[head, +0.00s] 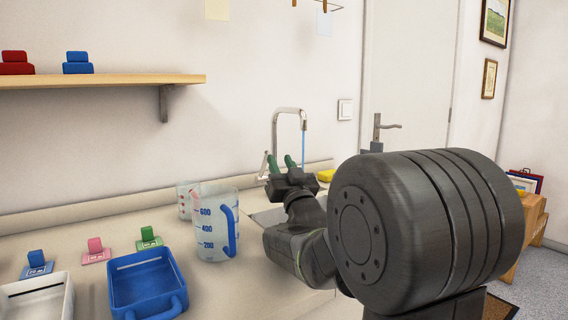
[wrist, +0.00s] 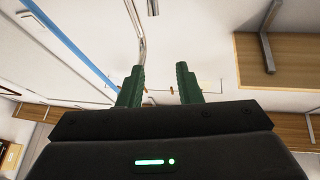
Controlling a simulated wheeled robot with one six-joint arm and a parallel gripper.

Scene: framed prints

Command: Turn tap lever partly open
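The metal tap (head: 289,111) stands at the back of the counter, its spout arching to the right. A thin blue stream (head: 304,147) runs down from the spout; a blue band (wrist: 65,43) in the wrist view looks like the same stream. The slim tap lever (head: 264,165) shows just left of my gripper (head: 281,161). My gripper has green fingers, which stand apart and empty in the wrist view (wrist: 159,72). A metal pipe (wrist: 134,28) shows beyond them there. I cannot tell whether a finger touches the lever; my wrist hides the tap's base.
A clear measuring jug (head: 214,240) with a blue handle stands on the counter left of my arm. Blue (head: 150,283) and white (head: 38,303) bins are at the front left. A yellow sponge-like item (head: 326,175) lies behind my arm. A shelf (head: 110,80) hangs at upper left.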

